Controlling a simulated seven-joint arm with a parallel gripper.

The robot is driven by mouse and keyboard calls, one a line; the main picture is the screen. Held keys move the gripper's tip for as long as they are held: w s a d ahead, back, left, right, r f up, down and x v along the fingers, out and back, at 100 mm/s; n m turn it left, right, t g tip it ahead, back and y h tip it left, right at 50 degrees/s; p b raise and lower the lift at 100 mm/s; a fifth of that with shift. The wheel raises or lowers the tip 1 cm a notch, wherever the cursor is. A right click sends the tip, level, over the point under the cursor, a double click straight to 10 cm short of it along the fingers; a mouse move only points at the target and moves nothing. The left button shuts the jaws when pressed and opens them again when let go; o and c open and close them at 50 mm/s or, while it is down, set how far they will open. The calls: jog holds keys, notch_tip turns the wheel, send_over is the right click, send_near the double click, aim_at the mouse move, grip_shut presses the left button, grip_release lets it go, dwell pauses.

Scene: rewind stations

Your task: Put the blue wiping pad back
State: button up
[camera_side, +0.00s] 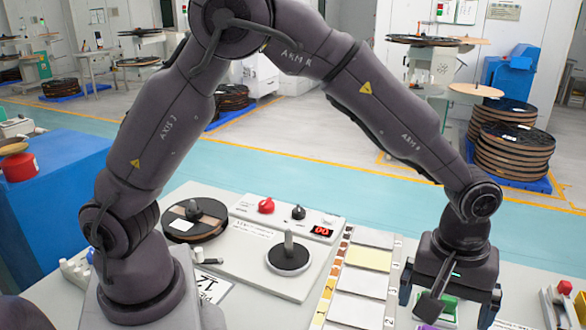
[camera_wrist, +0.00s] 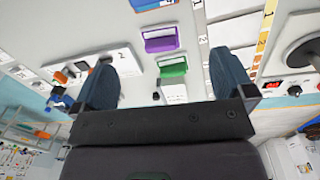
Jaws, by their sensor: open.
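My gripper (camera_side: 447,300) is at the right of the bench, pointing down; its two fingers are apart with nothing held between them. In the wrist view, my gripper (camera_wrist: 163,58) has a green pad-like block (camera_wrist: 173,67) with a handle between and beyond its fingers. The green block (camera_side: 447,308) also shows partly below the gripper in the side view. A purple block (camera_wrist: 161,39) of like shape lies beyond it.
A panel with a red knob (camera_side: 266,205) and red display stands left of the marked strip of pale cards (camera_side: 362,281). A dark reel (camera_side: 195,219) and a round spindle base (camera_side: 289,258) are further left. A small blue part (camera_wrist: 58,98) lies near another control panel.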

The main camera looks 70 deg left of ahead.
jog(key=s+a+r+m+t, duration=0.1)
jog(key=s+a+r+m, duration=0.1)
jog(key=a+r, duration=0.5)
jog(key=s+a+r+m+t, duration=0.2)
jog(key=s+a+r+m, duration=0.1)
jog(key=s+a, duration=0.3)
jog(key=s+a+r+m+t, duration=0.2)
jog(key=s+a+r, duration=0.4)
jog(key=s, duration=0.5)
jog(key=shift+s+r+m, duration=0.25)
jog(key=shift+m, duration=0.35)
